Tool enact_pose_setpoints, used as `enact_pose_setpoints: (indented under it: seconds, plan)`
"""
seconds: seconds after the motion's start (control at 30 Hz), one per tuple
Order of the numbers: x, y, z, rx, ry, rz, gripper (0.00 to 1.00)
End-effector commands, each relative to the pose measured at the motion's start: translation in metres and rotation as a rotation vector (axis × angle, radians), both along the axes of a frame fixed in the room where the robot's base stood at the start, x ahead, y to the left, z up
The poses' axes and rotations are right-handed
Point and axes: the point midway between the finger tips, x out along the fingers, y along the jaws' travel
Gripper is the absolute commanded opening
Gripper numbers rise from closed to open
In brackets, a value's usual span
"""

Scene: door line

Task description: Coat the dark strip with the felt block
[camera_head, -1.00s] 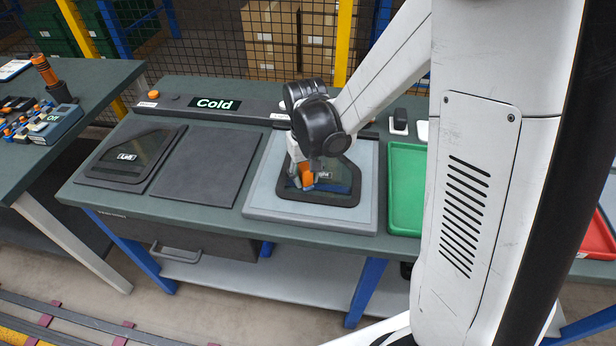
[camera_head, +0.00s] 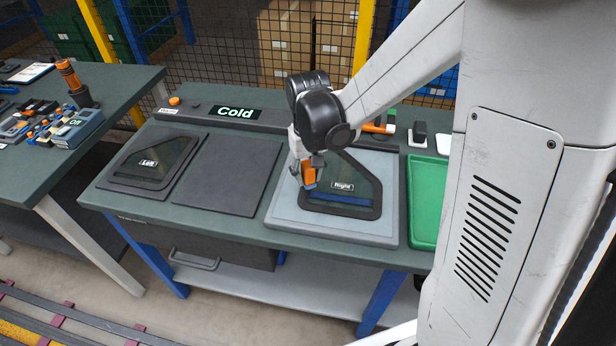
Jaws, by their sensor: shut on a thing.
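A window pane labelled Right (camera_head: 366,212) lies on the light grey pad (camera_head: 285,212), with a dark frame around its glass. A dark blue strip (camera_head: 345,199) runs along the lower part of its glass. My gripper (camera_head: 308,180) is shut on an orange block (camera_head: 308,172) with a blue-grey underside, which looks like the felt block. It is at the left edge of the pane, near the strip's left end. I cannot tell whether the block touches the pane. My arm hides part of the pane's top left.
A second pane labelled Left (camera_head: 148,163) lies on the bench's left, beside a bare dark mat (camera_head: 228,172). A display behind reads Cold (camera_head: 236,112). A green tray (camera_head: 427,200) stands to the right. An orange-handled tool (camera_head: 379,128) lies behind the pane.

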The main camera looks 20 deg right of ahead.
Motion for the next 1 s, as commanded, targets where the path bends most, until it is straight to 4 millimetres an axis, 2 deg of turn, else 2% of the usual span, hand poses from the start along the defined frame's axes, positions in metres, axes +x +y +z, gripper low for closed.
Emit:
enact_pose_setpoints:
  seconds: [0.1,0.4,1.0]
  plan:
    - [0.000,0.000,0.014,0.000,0.000,0.000,0.00]
    - [0.000,0.000,0.036,0.000,0.000,-0.001,0.00]
    - [0.001,-0.001,0.036,0.000,0.000,-0.001,0.00]
